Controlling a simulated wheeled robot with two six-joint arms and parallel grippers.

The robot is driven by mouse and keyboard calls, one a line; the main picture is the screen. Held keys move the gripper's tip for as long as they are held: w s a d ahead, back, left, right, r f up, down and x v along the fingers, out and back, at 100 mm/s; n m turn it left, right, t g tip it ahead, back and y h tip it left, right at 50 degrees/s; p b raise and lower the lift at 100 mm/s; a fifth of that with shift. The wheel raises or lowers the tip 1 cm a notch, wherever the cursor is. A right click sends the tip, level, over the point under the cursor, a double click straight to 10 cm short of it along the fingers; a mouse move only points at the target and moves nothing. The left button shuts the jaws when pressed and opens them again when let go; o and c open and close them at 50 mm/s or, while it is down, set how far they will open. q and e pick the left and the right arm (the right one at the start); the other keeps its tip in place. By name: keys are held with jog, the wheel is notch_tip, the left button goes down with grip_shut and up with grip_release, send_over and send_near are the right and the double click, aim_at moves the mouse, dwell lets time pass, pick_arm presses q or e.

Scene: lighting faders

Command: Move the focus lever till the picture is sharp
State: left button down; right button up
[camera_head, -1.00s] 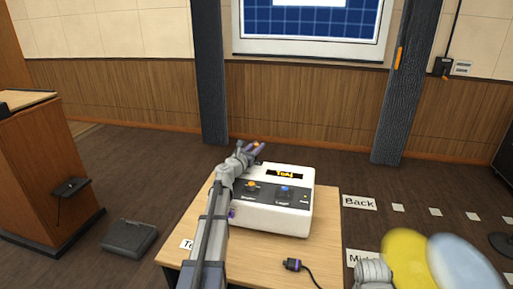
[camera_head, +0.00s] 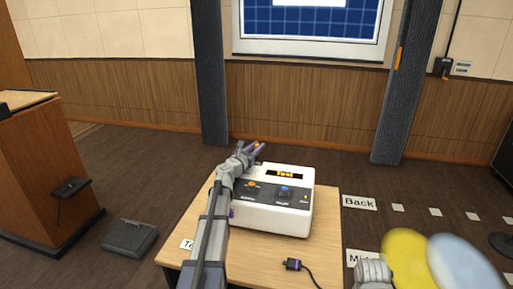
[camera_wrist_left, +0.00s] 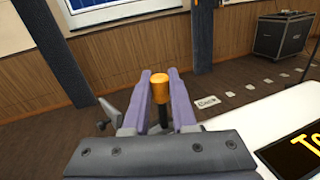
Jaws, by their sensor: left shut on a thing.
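The focus lever, a dark stem with an orange cap (camera_wrist_left: 160,88), stands between the purple fingers of my left gripper (camera_wrist_left: 161,100) in the left wrist view. The jaws are shut on it. In the head view the left gripper (camera_head: 255,149) is at the back left of a white control box (camera_head: 270,214), and the orange tip barely shows between the fingers. The left wrist view cuts this display (camera_wrist_left: 305,150) off at the edge.
The box stands on a wooden table (camera_head: 325,243). An orange knob (camera_head: 252,184) and a blue knob (camera_head: 285,189) are on its front. A purple-ended plug (camera_head: 292,264) lies in front.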

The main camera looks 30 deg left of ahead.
pick_arm(q)
jog(key=shift+w+d+m, duration=0.1)
jog(key=shift+d+m, duration=0.4)
jog(key=c, duration=0.7)
grip_release()
jog(key=shift+s+a, duration=0.15)
jog(key=shift+s, duration=3.75)
